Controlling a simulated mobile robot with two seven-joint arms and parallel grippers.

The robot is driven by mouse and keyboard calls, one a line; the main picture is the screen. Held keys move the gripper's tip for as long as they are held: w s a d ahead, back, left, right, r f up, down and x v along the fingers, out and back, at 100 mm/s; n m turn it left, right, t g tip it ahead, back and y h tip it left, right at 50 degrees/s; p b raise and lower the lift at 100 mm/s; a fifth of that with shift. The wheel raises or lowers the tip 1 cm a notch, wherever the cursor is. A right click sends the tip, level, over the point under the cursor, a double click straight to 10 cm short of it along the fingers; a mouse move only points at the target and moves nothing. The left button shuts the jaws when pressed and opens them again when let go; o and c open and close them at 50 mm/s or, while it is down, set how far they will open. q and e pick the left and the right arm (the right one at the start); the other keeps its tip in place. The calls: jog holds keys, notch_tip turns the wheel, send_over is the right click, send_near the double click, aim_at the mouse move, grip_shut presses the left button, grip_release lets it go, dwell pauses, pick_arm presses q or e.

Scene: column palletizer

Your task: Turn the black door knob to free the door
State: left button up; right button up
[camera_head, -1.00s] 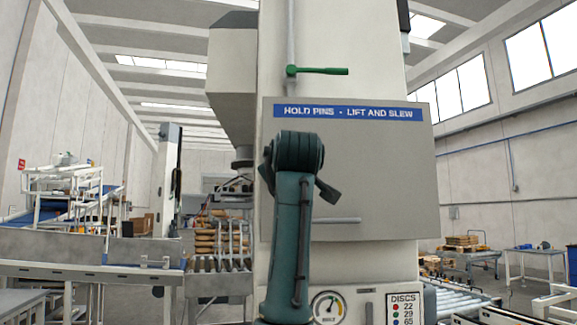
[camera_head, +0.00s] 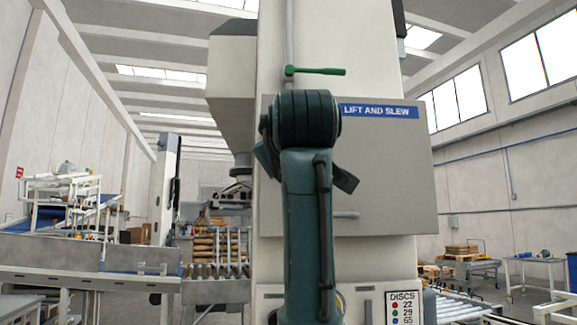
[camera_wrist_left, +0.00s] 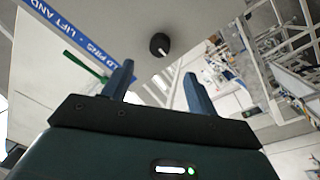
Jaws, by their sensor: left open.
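The black door knob (camera_wrist_left: 159,45), round with a white mark, sits on the pale door in the left wrist view. My left gripper (camera_wrist_left: 158,82) is open, its two blue fingers apart and pointing toward the door. The knob appears beyond the fingertips, roughly between them, with nothing held. In the head view the grey door (camera_head: 395,175) has a blue sign (camera_head: 380,111) and a horizontal bar handle (camera_head: 346,214). My arm hides the knob and most of the gripper there. My right gripper is not in view.
A green lever (camera_head: 317,71) on a vertical pipe sits above the door, and also shows in the left wrist view (camera_wrist_left: 84,65). A roller conveyor (camera_head: 215,270) stands left of the machine. A disc-count panel (camera_head: 403,305) is below the door.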

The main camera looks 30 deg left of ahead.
pick_arm(q)
jog(key=shift+v, duration=1.2)
